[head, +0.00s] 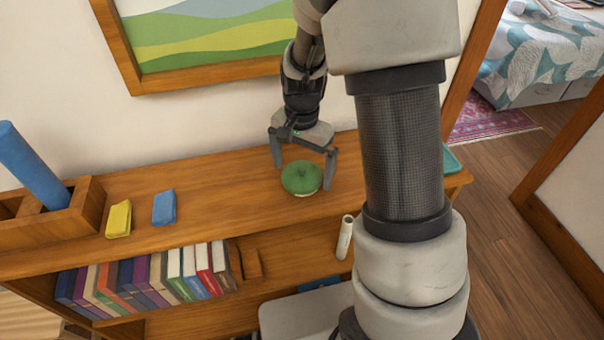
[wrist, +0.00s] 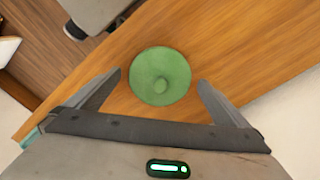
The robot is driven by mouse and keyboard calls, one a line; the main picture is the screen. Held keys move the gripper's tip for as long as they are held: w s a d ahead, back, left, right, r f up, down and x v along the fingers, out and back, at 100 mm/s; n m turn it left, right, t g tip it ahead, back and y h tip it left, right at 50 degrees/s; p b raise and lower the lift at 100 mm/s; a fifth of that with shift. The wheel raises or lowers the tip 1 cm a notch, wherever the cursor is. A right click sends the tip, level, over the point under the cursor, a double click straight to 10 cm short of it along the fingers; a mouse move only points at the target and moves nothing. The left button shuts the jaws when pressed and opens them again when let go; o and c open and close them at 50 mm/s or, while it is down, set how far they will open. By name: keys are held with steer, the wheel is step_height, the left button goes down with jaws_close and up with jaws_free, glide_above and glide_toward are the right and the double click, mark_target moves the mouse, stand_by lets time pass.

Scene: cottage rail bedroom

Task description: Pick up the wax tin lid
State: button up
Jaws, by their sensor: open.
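The wax tin lid (head: 301,176) is a round green disc with a small knob on top. In the head view it is on the wooden shelf top, with a thin pale edge showing beneath its front rim; I cannot tell what that edge belongs to. My gripper (head: 303,165) is above and just behind it, fingers spread and pointing down. In the wrist view the lid (wrist: 160,76) lies between and slightly beyond the open fingertips of my gripper (wrist: 159,80), with a gap on each side. Nothing is held.
A yellow block (head: 119,219) and a blue block (head: 164,207) lie on the shelf top (head: 230,190) to the left, near a wooden box (head: 88,205) holding a blue cylinder (head: 30,165). Books (head: 150,275) stand below. A teal item (head: 452,160) is at the right end. The wall is close behind.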

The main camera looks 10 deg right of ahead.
steer(key=c, duration=1)
